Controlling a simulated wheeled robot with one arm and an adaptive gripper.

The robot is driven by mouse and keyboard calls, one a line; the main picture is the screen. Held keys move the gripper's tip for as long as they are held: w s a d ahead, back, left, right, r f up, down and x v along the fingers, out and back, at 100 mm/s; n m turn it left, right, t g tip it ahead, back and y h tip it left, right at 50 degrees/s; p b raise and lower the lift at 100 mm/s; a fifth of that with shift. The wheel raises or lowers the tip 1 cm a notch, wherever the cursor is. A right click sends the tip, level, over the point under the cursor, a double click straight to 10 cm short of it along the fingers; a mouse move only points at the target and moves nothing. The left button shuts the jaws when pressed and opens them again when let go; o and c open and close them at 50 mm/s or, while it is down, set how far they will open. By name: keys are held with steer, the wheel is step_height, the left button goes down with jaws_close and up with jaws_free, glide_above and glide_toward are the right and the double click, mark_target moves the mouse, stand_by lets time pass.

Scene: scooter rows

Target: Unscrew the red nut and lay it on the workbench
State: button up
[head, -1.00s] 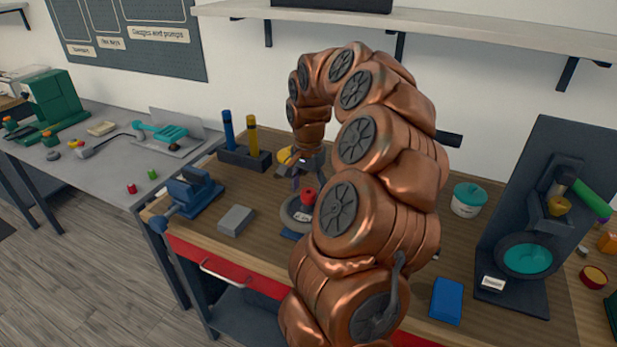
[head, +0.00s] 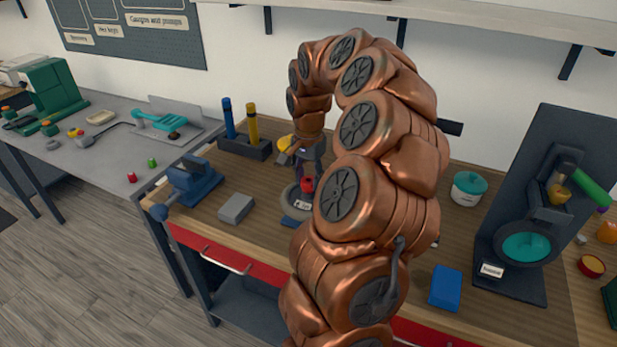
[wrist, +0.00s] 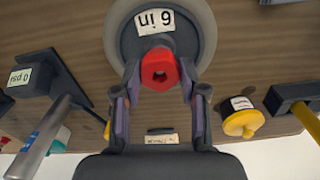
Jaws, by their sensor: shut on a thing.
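The red nut (wrist: 160,70) sits at the middle of a round grey wheel (wrist: 122,38) with a "6 in" label. My gripper (wrist: 160,83) is shut on the nut, one finger on each side. In the head view the red nut (head: 307,184) shows just below my gripper (head: 309,172), above the wheel (head: 290,196). My arm partly hides the wheel there. I cannot tell how far the nut is unscrewed.
A grey block (head: 236,208), a blue vise (head: 192,182) and a holder with blue and yellow sticks (head: 245,146) stand to the left. A teal-lidded pot (head: 468,188), a blue block (head: 445,288) and a dark stand (head: 520,245) are to the right.

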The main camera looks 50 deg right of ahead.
steer(key=n, duration=0.5)
steer(key=shift+n, duration=0.4)
steer(key=n+p, duration=0.1)
steer(key=n, duration=0.4)
steer(key=n+p, duration=0.1)
steer(key=n, duration=0.5)
steer(key=shift+r+p, duration=0.1)
steer(key=shift+p, duration=0.2)
steer(key=n+p, duration=0.1)
steer(key=n, duration=0.2)
steer(key=shift+n, duration=1)
steer(key=o, duration=1.2)
